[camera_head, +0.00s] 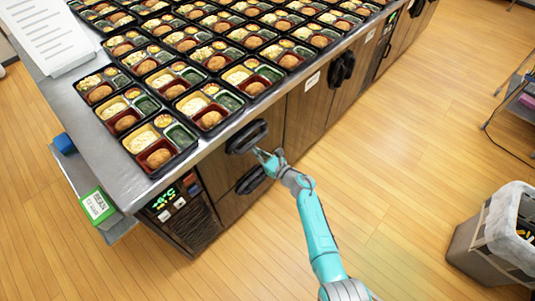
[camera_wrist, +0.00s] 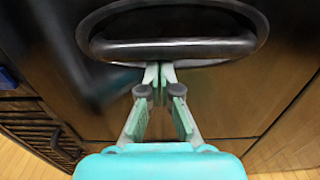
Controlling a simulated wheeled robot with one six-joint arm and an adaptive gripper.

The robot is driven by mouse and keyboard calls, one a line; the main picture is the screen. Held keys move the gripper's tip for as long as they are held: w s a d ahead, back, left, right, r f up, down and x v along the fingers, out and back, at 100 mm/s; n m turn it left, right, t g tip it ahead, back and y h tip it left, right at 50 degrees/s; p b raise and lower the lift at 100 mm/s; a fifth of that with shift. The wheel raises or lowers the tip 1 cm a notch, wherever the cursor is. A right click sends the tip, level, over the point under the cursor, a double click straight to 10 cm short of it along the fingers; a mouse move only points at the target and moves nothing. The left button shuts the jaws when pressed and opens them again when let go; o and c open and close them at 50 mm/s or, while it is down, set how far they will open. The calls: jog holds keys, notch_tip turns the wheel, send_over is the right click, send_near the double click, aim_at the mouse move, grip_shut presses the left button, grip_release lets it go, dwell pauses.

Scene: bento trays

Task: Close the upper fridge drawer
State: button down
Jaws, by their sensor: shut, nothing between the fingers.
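The upper fridge drawer (camera_head: 217,168) is a dark wood front under the steel counter, with a black oval handle (camera_head: 247,137). Its front looks about flush with the cabinet; I cannot tell whether a small gap is left. In the wrist view the handle (camera_wrist: 172,48) spans the top of the picture. My gripper (camera_head: 262,153) is shut and empty, its fingertips at the lower edge of the handle; I cannot tell whether they touch it. The fingertips also show in the wrist view (camera_wrist: 159,72). The lower drawer handle (camera_head: 251,180) is just below.
Many bento trays (camera_head: 160,147) cover the counter (camera_head: 95,128) above. A control panel with a lit display (camera_head: 166,199) is left of the drawers. A grey bin (camera_head: 475,245) stands at the right. The wooden floor between is clear.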

jog(key=v, duration=1.1)
